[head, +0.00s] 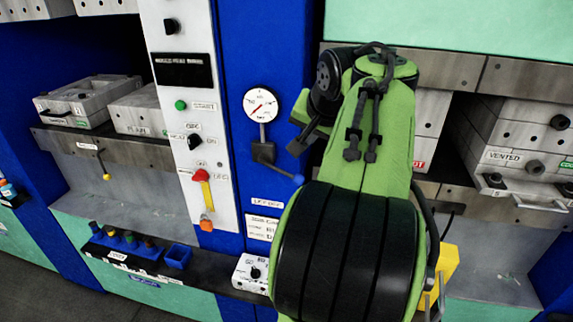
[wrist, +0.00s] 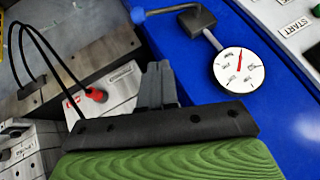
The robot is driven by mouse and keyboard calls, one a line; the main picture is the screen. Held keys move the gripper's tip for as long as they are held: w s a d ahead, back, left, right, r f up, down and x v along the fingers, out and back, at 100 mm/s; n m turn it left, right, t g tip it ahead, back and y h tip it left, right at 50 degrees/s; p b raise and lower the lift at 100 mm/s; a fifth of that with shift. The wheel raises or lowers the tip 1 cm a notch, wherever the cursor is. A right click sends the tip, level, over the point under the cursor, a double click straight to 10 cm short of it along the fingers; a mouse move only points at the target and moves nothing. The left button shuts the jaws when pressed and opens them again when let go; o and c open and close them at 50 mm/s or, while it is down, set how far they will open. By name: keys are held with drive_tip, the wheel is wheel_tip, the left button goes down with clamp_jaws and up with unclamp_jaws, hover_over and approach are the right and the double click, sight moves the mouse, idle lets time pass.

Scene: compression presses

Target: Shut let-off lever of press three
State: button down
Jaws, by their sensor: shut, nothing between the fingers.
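The let-off lever is a thin grey arm with a blue knob (head: 298,180) at its end. It slopes right and down from a dark valve block (head: 263,152) under a round white gauge (head: 260,105). In the wrist view the knob (wrist: 137,15) and block (wrist: 196,20) show at the top, beyond my fingers. My gripper (head: 299,147) is shut and empty, just right of the block and above the knob in the head view. Its fingers (wrist: 158,85) appear apart from the lever in the wrist view. My green arm hides part of the press on the right.
A white box with a black knob (head: 252,272) sits below. In the wrist view, a red connector with black cables (wrist: 96,94) lies left of my fingers.

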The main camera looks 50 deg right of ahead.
sight(281, 170)
drive_tip(key=b+x, duration=0.2)
drive_tip(key=x, duration=0.7)
drive_tip(key=shift+a+f+b, duration=0.1)
drive_tip(key=shift+f+b, duration=0.15)
drive_tip(key=shift+b, duration=0.1)
drive_tip(key=f, duration=0.1)
drive_tip(key=w+f, duration=0.1)
drive_tip(key=a+f+b, duration=0.1)
drive_tip(key=f, duration=0.1)
drive_tip(key=shift+w, duration=0.2)
drive_tip(key=shift+d, duration=0.1)
